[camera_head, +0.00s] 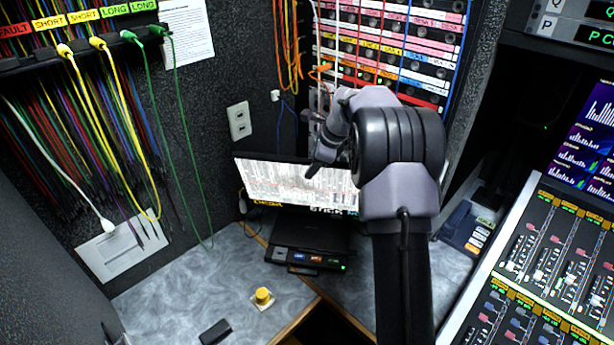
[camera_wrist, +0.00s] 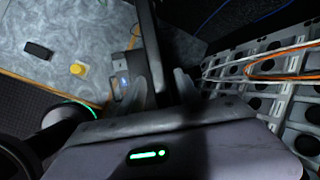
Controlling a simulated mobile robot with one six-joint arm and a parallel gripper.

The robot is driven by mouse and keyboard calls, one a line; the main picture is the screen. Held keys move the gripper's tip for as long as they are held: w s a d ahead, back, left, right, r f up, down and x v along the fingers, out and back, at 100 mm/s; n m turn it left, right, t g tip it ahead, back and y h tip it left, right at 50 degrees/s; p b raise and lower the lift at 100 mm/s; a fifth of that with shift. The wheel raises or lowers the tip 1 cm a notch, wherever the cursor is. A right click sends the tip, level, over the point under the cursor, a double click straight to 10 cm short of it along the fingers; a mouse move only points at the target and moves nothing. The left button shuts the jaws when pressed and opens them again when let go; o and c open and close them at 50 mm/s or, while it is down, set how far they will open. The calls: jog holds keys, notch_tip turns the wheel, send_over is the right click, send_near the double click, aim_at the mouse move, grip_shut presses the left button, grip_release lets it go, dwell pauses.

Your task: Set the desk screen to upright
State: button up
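The desk screen (camera_head: 275,182) is a wide lit panel with a dark frame at the back of the desk. My arm covers its right end, and its exact tilt is hard to judge. My gripper (camera_head: 318,160) is at its top edge, with one dark finger in front of the lit face. In the wrist view the screen shows nearly edge-on as a dark strip (camera_wrist: 147,45). The fingers of my gripper (camera_wrist: 163,88) stand on either side of it. They look apart, with a dark gap by the right finger; contact is not clear.
A dark box with lit buttons (camera_head: 310,260) sits in front of the screen. A yellow knob (camera_head: 262,296) and a small black block (camera_head: 215,332) are on the desk. A patch rack (camera_head: 390,50) stands behind, cables hang left, and a mixing console (camera_head: 545,260) is right.

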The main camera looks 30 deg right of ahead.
aim_at(308, 181)
jog(key=x, duration=0.4)
jog(key=shift+w+b, duration=0.1)
jog(key=shift+b, duration=0.25)
grip_shut()
dwell(1.1)
